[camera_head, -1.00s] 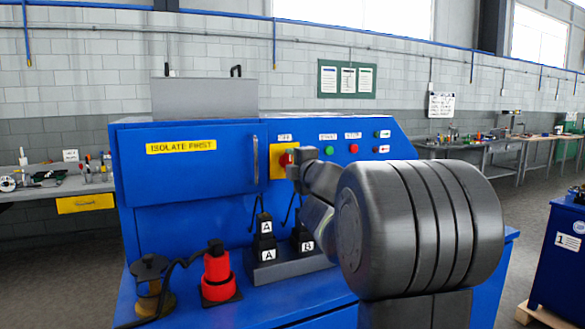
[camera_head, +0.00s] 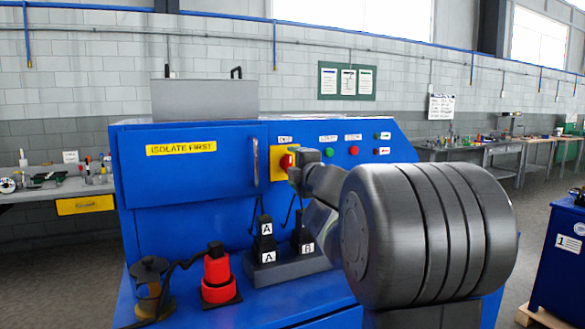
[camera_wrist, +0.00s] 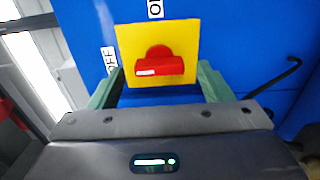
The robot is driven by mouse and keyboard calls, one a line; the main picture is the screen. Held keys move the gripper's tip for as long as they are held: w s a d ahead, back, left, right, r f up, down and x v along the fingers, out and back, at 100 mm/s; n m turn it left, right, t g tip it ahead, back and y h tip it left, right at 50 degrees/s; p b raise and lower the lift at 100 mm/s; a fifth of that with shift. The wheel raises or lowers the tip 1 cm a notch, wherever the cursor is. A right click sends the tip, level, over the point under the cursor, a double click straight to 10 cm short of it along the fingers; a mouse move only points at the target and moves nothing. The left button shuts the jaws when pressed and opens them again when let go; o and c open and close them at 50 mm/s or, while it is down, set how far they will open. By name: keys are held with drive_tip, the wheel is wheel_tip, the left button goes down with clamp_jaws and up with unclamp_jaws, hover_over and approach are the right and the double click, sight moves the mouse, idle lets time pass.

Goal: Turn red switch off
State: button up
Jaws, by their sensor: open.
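The red switch (camera_head: 286,161) sits on a yellow plate (camera_head: 278,171) on the blue machine's front. In the wrist view the red switch (camera_wrist: 160,67) has a bar handle lying across the picture, with a white mark at its left end. A white OFF label (camera_wrist: 109,58) is left of the yellow plate (camera_wrist: 130,40), and a partly cut-off label (camera_wrist: 155,8) is above it. My gripper (camera_head: 297,171) is at the switch. In the wrist view its green fingers (camera_wrist: 160,78) stand apart, one on each side of the handle. Contact cannot be told.
Green and red buttons (camera_head: 353,151) are right of the switch. A vertical door handle (camera_head: 256,160) is left of it. Black blocks marked A and B (camera_head: 266,228) and a red-black part (camera_head: 217,270) stand on the ledge below. A dark bent rod (camera_wrist: 275,80) is right in the wrist view.

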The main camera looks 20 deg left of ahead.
drive_tip(key=v, duration=1.3)
drive_tip(key=shift+a, duration=0.15)
drive_tip(key=x, duration=1.3)
drive_tip(key=shift+w+a, duration=0.25)
drive_tip(key=shift+w, duration=0.1)
